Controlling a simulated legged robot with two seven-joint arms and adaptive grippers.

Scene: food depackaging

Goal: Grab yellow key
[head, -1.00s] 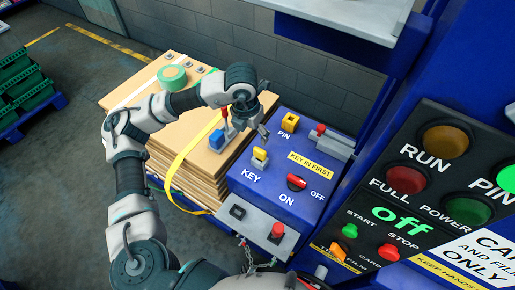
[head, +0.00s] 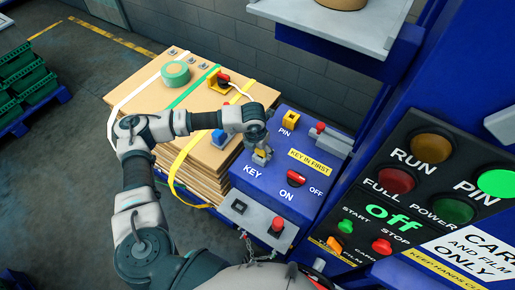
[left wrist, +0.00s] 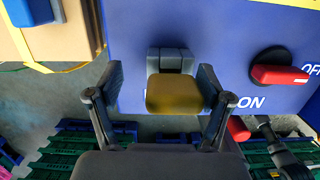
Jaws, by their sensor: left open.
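The yellow key (left wrist: 173,95) sits in a grey holder (left wrist: 170,60) on the blue control box (head: 236,180), above the word KEY. In the left wrist view it lies between the two dark fingers of my left gripper (left wrist: 161,92), with a gap on each side. My left gripper (head: 261,153) is open and right over the key in the head view, where it hides most of the key.
A red ON/OFF switch (head: 296,178) is just right of the key. A yellow PIN part (head: 291,119) stands behind it, and a red button (head: 278,223) is in front. A strapped cardboard stack (head: 150,106) stands to the left.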

